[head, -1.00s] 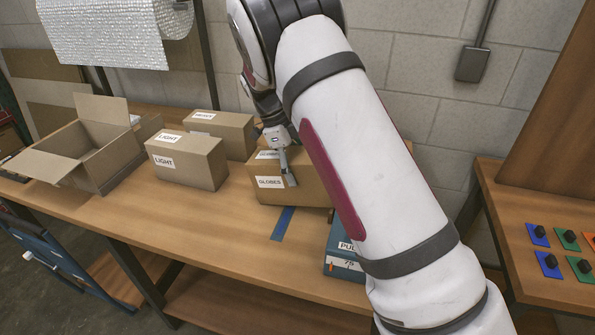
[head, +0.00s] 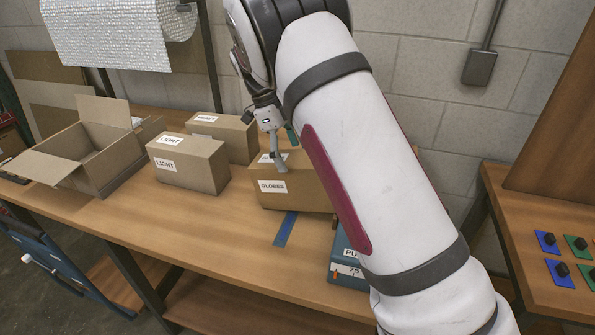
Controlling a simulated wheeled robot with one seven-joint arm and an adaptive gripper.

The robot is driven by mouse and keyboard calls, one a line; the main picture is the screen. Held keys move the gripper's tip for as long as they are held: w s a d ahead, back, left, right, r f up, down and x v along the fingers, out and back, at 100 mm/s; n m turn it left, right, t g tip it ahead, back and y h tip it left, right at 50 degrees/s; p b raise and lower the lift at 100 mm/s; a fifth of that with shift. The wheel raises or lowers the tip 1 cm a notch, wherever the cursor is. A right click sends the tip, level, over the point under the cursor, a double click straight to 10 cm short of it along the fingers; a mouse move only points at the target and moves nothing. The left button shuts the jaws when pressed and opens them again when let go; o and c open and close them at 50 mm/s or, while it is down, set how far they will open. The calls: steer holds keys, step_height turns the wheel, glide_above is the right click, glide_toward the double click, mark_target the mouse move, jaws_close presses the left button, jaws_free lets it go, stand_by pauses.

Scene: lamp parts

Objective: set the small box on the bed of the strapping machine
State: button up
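Three closed cardboard boxes stand on the wooden bench. The box labelled LIGHT (head: 200,178) is in the middle. A similar box (head: 232,150) with a label I cannot read clearly stands behind it. The box labelled GLOBES (head: 300,201) is to the right, partly hidden by my arm. I cannot tell which one is the small box. My gripper (head: 280,166) points down over the top front edge of the GLOBES box. Its fingers are too small and overlapped to show whether they are open, or whether they touch the box. I cannot make out a strapping machine for certain.
An open carton (head: 103,172) stands at the left of the bench (head: 215,250). A blue box (head: 343,268) sits by the front edge, partly behind my arm. Blue tape (head: 286,229) marks the bench. A panel with knobs (head: 552,210) is at the right.

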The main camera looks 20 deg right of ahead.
steer(key=v, duration=0.4)
steer(key=shift+w+a+r, duration=0.1)
steer(key=shift+r, duration=0.65)
steer(key=s+d+r+n+t+y, duration=0.2)
steer(key=s+r+n, duration=0.4)
steer(key=s, duration=0.3)
steer(key=s+d+r+n+t+y, duration=0.1)
steer(key=s+d+r+n+y, duration=0.15)
steer(key=s+r+n, duration=0.55)
steer(key=s+f+n+t, duration=0.1)
steer(key=s+f+n, duration=0.2)
steer(key=s, duration=0.7)
steer(key=s+f+n+t, duration=0.2)
steer(key=s+f+n, duration=0.2)
steer(key=s+n, duration=0.3)
steer(key=s+h, duration=0.1)
steer(key=s, duration=0.2)
steer(key=shift+s+a+f+n, duration=0.25)
steer(key=shift+s+a+n, duration=0.05)
steer(key=shift+n, duration=0.1)
steer(key=shift+r, duration=0.1)
